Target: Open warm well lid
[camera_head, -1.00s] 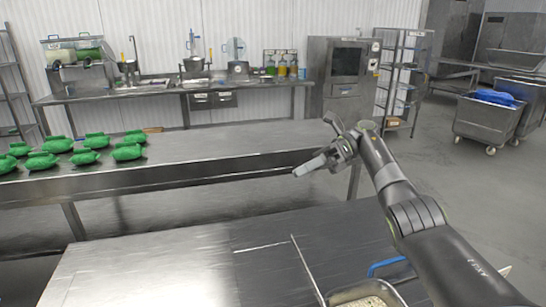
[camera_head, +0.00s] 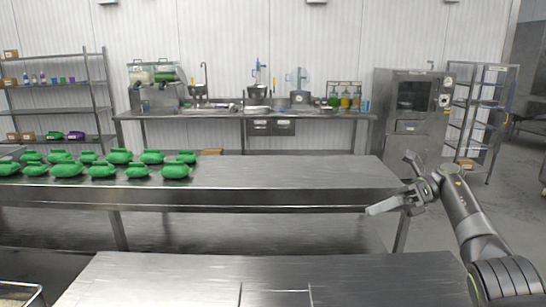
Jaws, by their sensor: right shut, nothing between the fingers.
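My right gripper (camera_head: 374,209) reaches in from the right edge, raised in front of the middle steel table. Its fingers point left and are shut with nothing between them. It touches nothing that I can see. My left gripper is not in view. No warm well lid can be clearly made out. The near steel counter (camera_head: 160,280) fills the bottom of the view, with thin lines at its front edge that I cannot identify. A container (camera_head: 38,292) with a pale rim is cut off in the bottom left corner, and its contents are unclear.
Several green bags (camera_head: 67,171) lie on the left of the middle steel table (camera_head: 300,172). The right of that table is clear. Behind stand a sink counter (camera_head: 225,114), a steel oven cabinet (camera_head: 412,110) and racks (camera_head: 485,110) on both sides.

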